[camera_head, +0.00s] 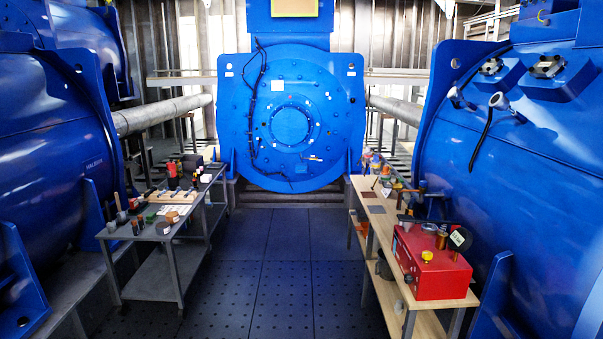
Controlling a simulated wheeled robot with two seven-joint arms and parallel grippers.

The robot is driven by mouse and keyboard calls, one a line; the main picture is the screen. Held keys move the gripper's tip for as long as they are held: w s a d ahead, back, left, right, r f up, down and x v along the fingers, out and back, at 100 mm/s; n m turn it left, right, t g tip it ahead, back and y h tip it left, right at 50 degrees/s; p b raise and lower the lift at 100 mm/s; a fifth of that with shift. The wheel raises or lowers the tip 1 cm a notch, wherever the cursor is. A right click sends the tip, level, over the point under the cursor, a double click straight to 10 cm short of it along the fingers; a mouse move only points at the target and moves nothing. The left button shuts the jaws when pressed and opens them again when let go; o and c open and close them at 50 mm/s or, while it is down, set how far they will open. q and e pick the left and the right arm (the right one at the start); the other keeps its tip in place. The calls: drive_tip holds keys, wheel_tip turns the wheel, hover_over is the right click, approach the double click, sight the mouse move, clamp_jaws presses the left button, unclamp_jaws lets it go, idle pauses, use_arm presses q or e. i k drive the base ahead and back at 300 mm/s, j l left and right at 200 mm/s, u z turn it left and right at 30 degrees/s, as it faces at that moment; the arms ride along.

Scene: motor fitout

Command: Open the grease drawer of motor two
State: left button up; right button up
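Three large blue motors are in view: a left motor (45,150), a far motor (291,124) facing me at the back, and a right motor (540,170). I see no readable label that tells which is motor two. No grease drawer can be made out clearly on any of them. Neither of my grippers is in view.
A grey metal cart (150,276) with tools and small containers stands at left. A wooden bench (385,240) stands at right, with a red box (440,270) and several small items. The dark floor aisle (265,250) between them is clear up to the far motor.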

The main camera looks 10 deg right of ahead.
sight(299, 168)
drive_tip(key=i+z, duration=0.35)
drive_tip(key=i, duration=5.45)
drive_tip(key=i+z, duration=0.1)
drive_tip(key=i, duration=0.5)
drive_tip(key=i+j+z, duration=0.1)
drive_tip(key=i, duration=0.45)
drive_tip(key=i+j+z, duration=0.1)
drive_tip(key=i, duration=0.5)
drive_tip(key=i+j+z, duration=0.1)
drive_tip(key=z, duration=0.15)
